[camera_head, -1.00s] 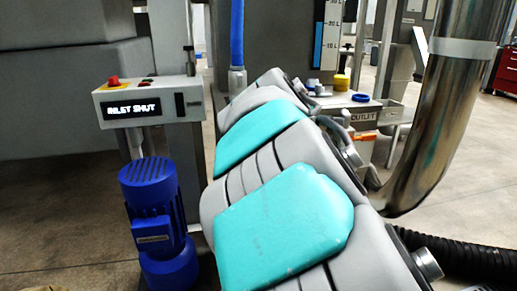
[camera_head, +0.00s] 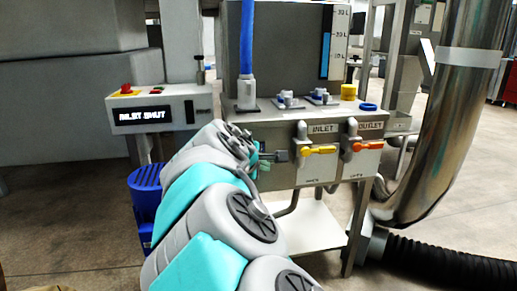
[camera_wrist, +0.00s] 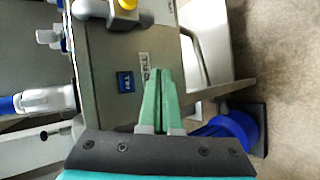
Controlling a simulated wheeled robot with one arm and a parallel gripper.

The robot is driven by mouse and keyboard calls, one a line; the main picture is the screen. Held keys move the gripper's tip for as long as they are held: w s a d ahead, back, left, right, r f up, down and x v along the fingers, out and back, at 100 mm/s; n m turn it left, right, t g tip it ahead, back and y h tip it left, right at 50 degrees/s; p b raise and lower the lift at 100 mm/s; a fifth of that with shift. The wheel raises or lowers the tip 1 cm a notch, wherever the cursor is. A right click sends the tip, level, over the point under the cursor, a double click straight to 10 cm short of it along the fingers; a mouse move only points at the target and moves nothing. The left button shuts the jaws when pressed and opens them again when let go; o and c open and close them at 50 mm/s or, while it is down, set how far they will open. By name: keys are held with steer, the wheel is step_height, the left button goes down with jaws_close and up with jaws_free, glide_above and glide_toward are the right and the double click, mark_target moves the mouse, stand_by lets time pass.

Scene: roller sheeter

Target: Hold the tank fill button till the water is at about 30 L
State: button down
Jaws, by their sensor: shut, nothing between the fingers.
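The tank (camera_head: 285,50) stands behind a panel, with a level gauge (camera_head: 326,55) on its face. A small white label (camera_wrist: 144,66), seemingly reading FILL, lies just left of the fingertips. A small blue square (camera_wrist: 125,82) with light lettering is further left. I cannot tell whether the fingertips touch a button. In the head view, my arm mostly hides the gripper and that panel area.
A control box (camera_head: 155,110) with a red button shows INLET SHUT. The yellow inlet handle (camera_head: 320,150) and orange outlet handle (camera_head: 368,146) stick out right of my arm. A blue motor (camera_head: 146,195) stands low left. A steel pipe (camera_head: 450,110) rises at right.

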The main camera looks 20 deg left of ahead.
steer(key=w+a+p, duration=0.3)
steer(key=w+a, duration=0.1)
steer(key=w, duration=0.2)
steer(key=shift+w, duration=0.4)
steer(key=shift+w+a+r+p, duration=0.1)
steer(key=shift+a+p, duration=0.05)
steer(key=shift+p, duration=0.2)
stand_by(1.6)
steer(key=shift+w+a, duration=0.15)
steer(key=shift+w, duration=0.15)
steer(key=shift+w+a+p, duration=0.25)
steer(key=shift+w+p, duration=0.1)
steer(key=shift+p, duration=0.2)
stand_by(4.2)
